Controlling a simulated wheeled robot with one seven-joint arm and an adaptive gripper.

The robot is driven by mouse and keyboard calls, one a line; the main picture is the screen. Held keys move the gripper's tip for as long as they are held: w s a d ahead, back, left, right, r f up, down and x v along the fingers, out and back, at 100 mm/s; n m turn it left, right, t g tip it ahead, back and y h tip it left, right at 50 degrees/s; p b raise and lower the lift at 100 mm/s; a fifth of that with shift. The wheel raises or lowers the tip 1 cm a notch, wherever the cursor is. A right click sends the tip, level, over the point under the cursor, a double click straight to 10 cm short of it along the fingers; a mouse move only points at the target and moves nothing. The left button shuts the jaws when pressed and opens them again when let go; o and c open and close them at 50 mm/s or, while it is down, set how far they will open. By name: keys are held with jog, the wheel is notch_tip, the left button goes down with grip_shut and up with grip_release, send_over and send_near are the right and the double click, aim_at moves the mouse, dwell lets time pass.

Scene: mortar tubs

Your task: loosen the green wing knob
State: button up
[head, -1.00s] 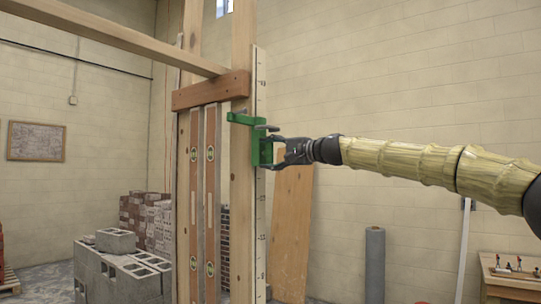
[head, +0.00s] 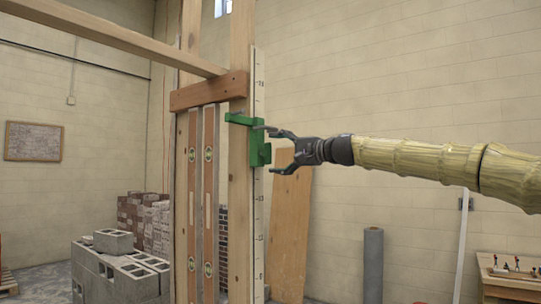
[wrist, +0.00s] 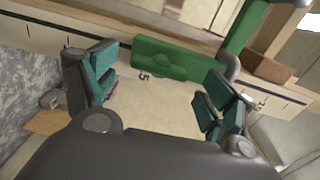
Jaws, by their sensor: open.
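A green clamp (head: 256,140) sits on the measuring strip along a wooden post, with an arm reaching left across the post. A small green block (head: 265,154) sticks out on its right side; I cannot tell for sure whether this is the wing knob. In the wrist view the green body (wrist: 165,60) shows beyond the fingers, with a small rounded lump on its face and a grey rod at its right. My gripper (head: 273,151) is open and empty, its fingers spread just right of the green block. In the wrist view the fingers (wrist: 160,88) stand apart with nothing between them.
The wooden post (head: 242,200) carries the measuring strip (head: 259,230); two spirit levels (head: 209,190) stand left of it. A board (head: 290,225) leans on the wall behind. A grey roll (head: 373,265) and a wooden bench (head: 510,270) are at right.

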jog(key=v, duration=0.8)
jog(key=shift+d, duration=0.25)
jog(key=shift+s+f, duration=0.1)
jog(key=shift+s, duration=0.05)
